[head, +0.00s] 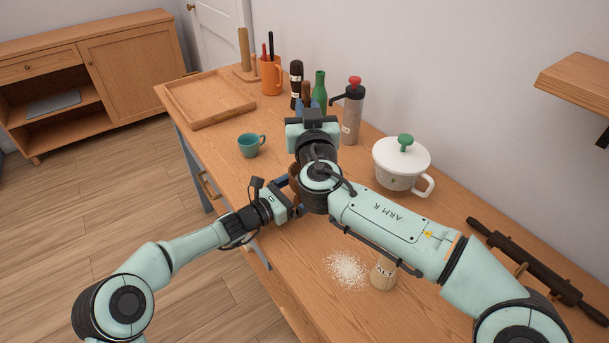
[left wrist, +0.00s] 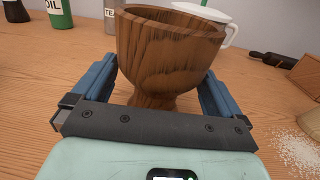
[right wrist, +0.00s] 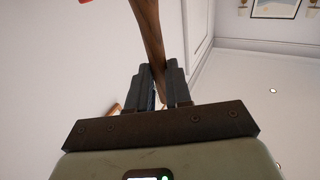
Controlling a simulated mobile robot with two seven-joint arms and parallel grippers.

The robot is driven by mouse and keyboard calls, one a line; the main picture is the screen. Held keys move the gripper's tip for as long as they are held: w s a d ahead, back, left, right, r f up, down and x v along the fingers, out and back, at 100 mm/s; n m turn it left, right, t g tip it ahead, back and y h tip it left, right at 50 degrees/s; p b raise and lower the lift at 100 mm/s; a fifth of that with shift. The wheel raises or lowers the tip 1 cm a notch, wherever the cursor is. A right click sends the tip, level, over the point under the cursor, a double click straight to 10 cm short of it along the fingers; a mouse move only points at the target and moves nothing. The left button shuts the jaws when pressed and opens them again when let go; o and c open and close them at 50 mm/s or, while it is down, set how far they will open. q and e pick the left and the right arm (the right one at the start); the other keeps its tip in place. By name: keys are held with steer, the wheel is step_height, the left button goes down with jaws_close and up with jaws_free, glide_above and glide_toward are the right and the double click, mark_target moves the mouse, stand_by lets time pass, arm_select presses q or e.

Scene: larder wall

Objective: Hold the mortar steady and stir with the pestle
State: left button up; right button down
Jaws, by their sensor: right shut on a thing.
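The dark wooden mortar (left wrist: 165,55) stands upright on the worktop between the spread fingers of my left gripper (left wrist: 160,85), with a gap beside its narrow stem. In the head view my left gripper (head: 293,205) is low at the worktop's near side, and my right arm hides most of the mortar. My right gripper (right wrist: 165,85) is shut on the wooden pestle (right wrist: 148,35), which sticks out beyond the fingers. In the head view the pestle (head: 306,90) shows only as a short brown piece beyond the right hand. The mortar's inside is hidden.
A teal cup (head: 250,145) and a wooden tray (head: 205,100) stand on the left. Bottles and a grey pump flask (head: 352,118) stand behind. A white lidded pot (head: 400,165), a rolling pin (head: 535,265), a labelled shaker (head: 383,273) and spilled white grains (head: 347,268) lie rightward.

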arm_select(q)
steer(key=shift+a+f, duration=0.1)
steer(key=v, duration=0.8)
steer(key=shift+s+a+r, duration=0.15)
steer(key=shift+s+r, duration=0.15)
steer(key=shift+s, duration=0.05)
steer(key=shift+r+p, duration=0.1)
steer(key=shift+p, duration=0.2)
